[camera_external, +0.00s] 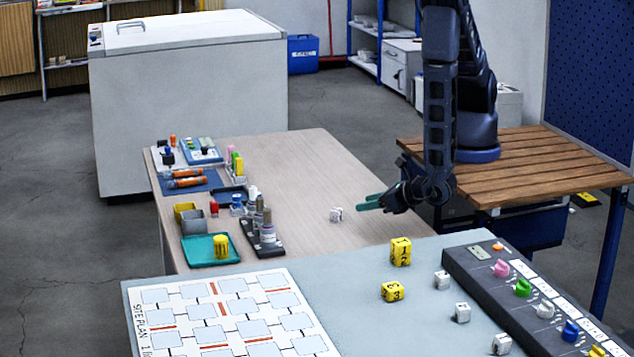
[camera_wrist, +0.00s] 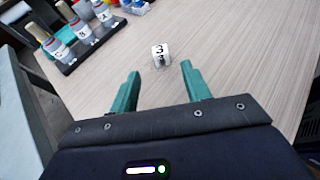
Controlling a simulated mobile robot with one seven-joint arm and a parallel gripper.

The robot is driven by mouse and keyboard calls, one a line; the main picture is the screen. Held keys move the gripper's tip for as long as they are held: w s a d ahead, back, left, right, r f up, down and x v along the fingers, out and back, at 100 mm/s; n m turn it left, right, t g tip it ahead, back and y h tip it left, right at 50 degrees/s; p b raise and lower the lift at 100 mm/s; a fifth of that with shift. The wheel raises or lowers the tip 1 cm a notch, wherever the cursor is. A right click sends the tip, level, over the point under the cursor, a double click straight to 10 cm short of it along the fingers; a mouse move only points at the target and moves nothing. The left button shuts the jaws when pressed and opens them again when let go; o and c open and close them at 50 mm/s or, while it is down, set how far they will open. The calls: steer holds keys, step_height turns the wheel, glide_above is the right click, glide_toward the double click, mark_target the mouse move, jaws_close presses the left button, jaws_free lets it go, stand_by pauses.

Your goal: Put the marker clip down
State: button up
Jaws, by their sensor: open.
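A small white block marked 3, which looks like the marker clip, rests on the wooden table (camera_external: 300,165). The block shows in the external view (camera_external: 336,214) and in the wrist view (camera_wrist: 160,54). My gripper (camera_external: 369,202) is to the right of the block in the external view, low over the table's right edge. In the wrist view my gripper (camera_wrist: 160,72) has its two teal fingers spread apart with nothing between them. The block sits just beyond the fingertips, apart from them and roughly centred between them.
A bottle rack (camera_external: 267,248), a teal tray (camera_external: 197,250) and small bins stand along the table's left side. The grey front table holds yellow blocks (camera_external: 401,251), white blocks (camera_external: 442,280), a site plan board (camera_external: 160,340) and a knob panel (camera_external: 480,277). Bare table surrounds the marked block.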

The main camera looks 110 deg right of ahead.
steer(key=s+d+r+m+g, duration=0.1)
steer(key=d+r+m+g, duration=0.3)
steer(key=d+r+m, duration=0.5)
steer(key=s+d+r+m+g, duration=0.2)
steer(key=d+r+m+g, duration=0.3)
steer(key=r, duration=0.8)
steer(key=s+d+r+m+t+y, duration=0.2)
steer(key=s+r+m, duration=0.4)
steer(key=r, duration=0.3)
steer(key=s+d+r+m+t+y, duration=0.2)
steer(key=s+d+r+m+y, duration=0.2)
steer(key=s+r, duration=0.5)
steer(key=r+m+y, duration=0.1)
steer(key=m+y, duration=0.1)
steer(key=y, duration=0.1)
steer(key=shift+m+y, duration=0.3)
steer(key=shift+m, duration=0.1)
